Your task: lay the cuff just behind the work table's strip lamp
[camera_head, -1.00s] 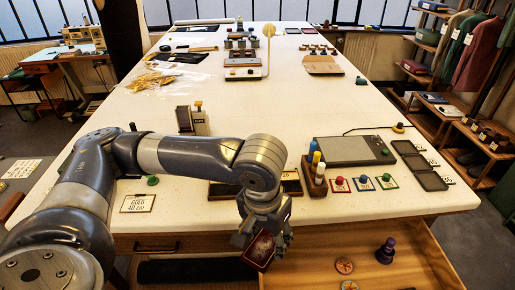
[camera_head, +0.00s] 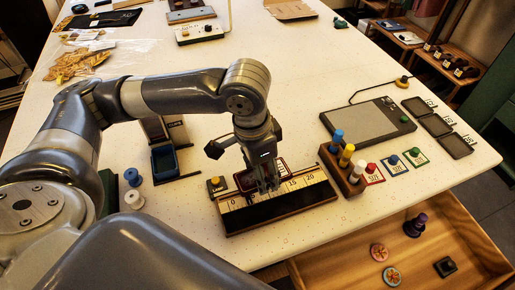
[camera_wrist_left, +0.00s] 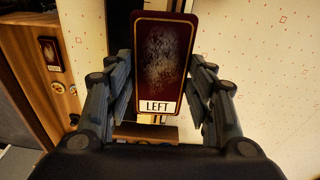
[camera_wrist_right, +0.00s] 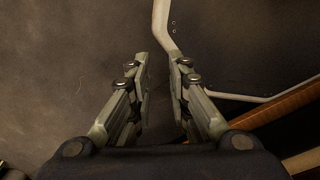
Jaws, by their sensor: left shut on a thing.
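The cuff (camera_wrist_left: 165,62) is a dark red plate with a pale border and a "LEFT" label. It stands between the fingers of my left gripper (camera_wrist_left: 160,88), which is shut on it. In the head view my left gripper (camera_head: 265,180) points down over a long dark-framed strip (camera_head: 300,203) with numbered pale segments at the table's front. The cuff shows there partly behind the fingers; I cannot tell whether it touches anything. This strip may be the strip lamp; its label is not readable. My right gripper (camera_wrist_right: 162,65) is empty, its fingers a little apart.
A block with coloured pegs (camera_head: 343,165) stands right of the strip, beside a grey pad (camera_head: 367,120). A yellow button (camera_head: 216,184) lies at its left end. A blue bin (camera_head: 164,160) and spools (camera_head: 133,199) are farther left. An open drawer (camera_head: 440,235) juts out in front.

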